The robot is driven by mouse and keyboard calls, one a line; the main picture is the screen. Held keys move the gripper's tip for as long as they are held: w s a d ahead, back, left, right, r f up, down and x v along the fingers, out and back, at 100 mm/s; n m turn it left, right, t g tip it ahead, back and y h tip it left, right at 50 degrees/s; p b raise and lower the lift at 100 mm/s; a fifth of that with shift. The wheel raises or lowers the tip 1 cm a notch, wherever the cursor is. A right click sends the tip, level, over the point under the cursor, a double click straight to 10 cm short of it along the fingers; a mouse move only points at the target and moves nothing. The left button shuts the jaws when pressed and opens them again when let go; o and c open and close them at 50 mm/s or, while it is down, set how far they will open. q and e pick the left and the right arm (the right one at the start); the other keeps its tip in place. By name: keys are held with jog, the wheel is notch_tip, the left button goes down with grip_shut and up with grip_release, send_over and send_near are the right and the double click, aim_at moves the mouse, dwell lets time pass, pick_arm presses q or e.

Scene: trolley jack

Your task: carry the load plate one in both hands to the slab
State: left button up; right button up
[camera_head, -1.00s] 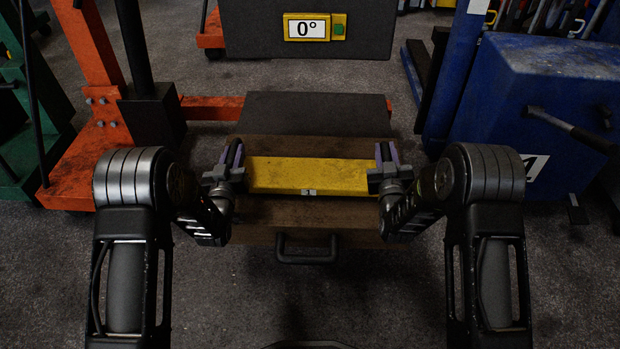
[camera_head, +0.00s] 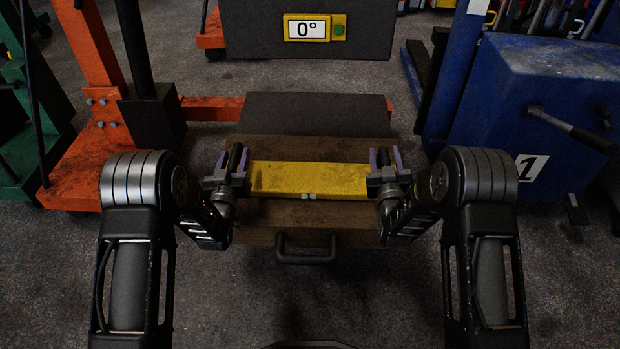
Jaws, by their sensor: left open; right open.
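The load plate, a flat yellow bar (camera_head: 312,178), lies across the top of a brown wooden block in the middle of the head view. A small pale label is on its near edge, too small to read. My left gripper (camera_head: 232,158) is at the plate's left end and my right gripper (camera_head: 386,158) at its right end. Both are open, with purple-edged fingers pointing away from me. A dark piece shows between each pair of fingers; I cannot tell whether it belongs to the plate. A dark grey slab-like surface (camera_head: 315,113) lies just behind the block.
The wooden block (camera_head: 310,215) has a black handle (camera_head: 306,250) on its near face. An orange frame (camera_head: 85,145) stands at the left, and a blue cabinet (camera_head: 545,110) with a lever at the right. A dark panel marked 0° (camera_head: 307,40) is at the back.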

pick_arm(q)
notch_tip(320, 180, up, 10)
dwell(0.6)
pick_arm(e)
jog(key=s, duration=0.5)
jog(key=shift+s+a, duration=0.15)
jog(key=shift+s, duration=0.05)
jog(key=shift+s+a+f, duration=0.2)
jog(key=shift+s+f, duration=0.05)
jog(key=shift+f, duration=0.25)
jog(key=shift+s+a+f, duration=0.2)
jog(key=shift+s+f, duration=0.05)
jog(key=shift+f, duration=0.25)
jog(key=shift+s, duration=0.25)
jog(key=shift+s+d+r, duration=0.2)
jog(key=shift+s+r, duration=0.05)
jog(key=shift+r, duration=0.15)
jog(key=shift+d+r, duration=0.15)
jog(key=shift+r, duration=0.5)
jog(key=shift+s, duration=0.1)
